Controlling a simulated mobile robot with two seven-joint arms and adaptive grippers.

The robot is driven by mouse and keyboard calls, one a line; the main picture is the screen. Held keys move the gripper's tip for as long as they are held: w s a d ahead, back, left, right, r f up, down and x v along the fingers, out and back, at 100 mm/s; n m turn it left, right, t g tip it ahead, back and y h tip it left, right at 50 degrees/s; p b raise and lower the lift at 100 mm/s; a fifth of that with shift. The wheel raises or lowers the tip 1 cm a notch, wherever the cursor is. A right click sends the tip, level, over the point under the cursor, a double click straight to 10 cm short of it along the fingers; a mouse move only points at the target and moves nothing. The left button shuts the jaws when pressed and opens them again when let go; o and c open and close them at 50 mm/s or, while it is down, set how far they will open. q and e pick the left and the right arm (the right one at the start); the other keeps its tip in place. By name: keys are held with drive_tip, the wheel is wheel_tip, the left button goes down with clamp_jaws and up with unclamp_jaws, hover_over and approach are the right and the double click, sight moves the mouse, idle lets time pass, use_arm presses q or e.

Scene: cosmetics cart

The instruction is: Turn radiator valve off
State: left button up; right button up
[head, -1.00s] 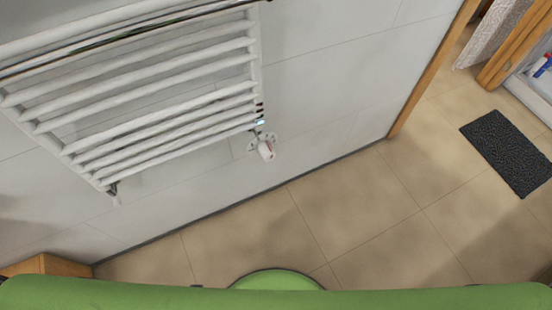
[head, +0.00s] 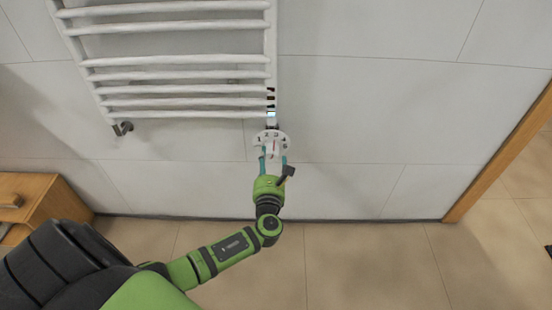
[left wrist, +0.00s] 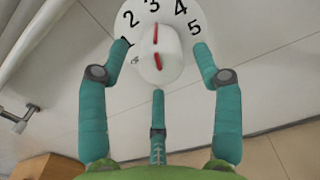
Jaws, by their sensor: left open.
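The radiator valve (head: 272,138) is a white dial and knob below the right end of the white towel radiator (head: 170,87). In the left wrist view, the valve knob (left wrist: 163,62) stands in front of a round dial numbered 1 to 5. A red mark on the knob points up near the 3. My left gripper (head: 273,158) is at the valve from below. In the left wrist view, its teal fingers (left wrist: 161,52) are open, one on each side of the knob, with a third below. I cannot tell whether they touch it. My right gripper is not in view.
A wooden cabinet (head: 38,208) stands at the lower left by the wall. A wooden door frame (head: 500,150) is at the right. The tiled floor (head: 370,260) between is clear. A second radiator fitting (head: 122,128) sits at the lower left of the radiator.

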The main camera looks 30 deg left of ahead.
sight(271, 160)
use_arm(q)
drive_tip(key=shift+x, duration=1.85)
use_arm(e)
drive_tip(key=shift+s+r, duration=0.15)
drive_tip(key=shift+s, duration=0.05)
use_arm(q)
drive_tip(key=shift+d, duration=0.1)
drive_tip(key=c, duration=1.2)
drive_tip(key=shift+o, duration=0.2)
